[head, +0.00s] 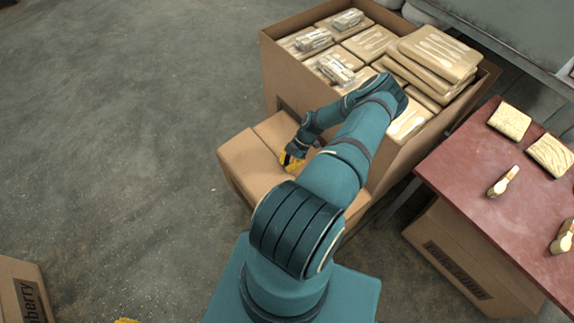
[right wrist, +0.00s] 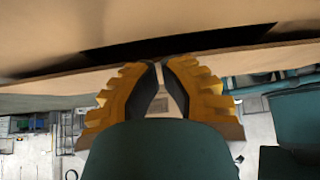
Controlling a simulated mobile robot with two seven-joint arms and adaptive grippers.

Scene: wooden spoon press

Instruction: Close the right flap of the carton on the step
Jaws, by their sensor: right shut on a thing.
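The brown carton (head: 242,160) stands just in front of a larger open box. Its top panels look nearly flat, with a seam between them, and my arm covers its right part. My right gripper (head: 291,161) is down at the top of this carton. In the right wrist view its yellow fingers (right wrist: 162,70) come together at the edge of a cardboard flap (right wrist: 70,82), with a dark gap just beyond that edge. The gripper is shut on this flap. A small yellow bit at the head view's bottom edge may be my left gripper (head: 127,321); its jaws are out of frame.
The large open box (head: 285,72) behind holds several wrapped packs of wooden spoons. A red-topped table (head: 455,172) with packs and spoon bundles stands at right, with a carton (head: 455,262) below it. Another carton (head: 20,290) is at bottom left. The floor at left is clear.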

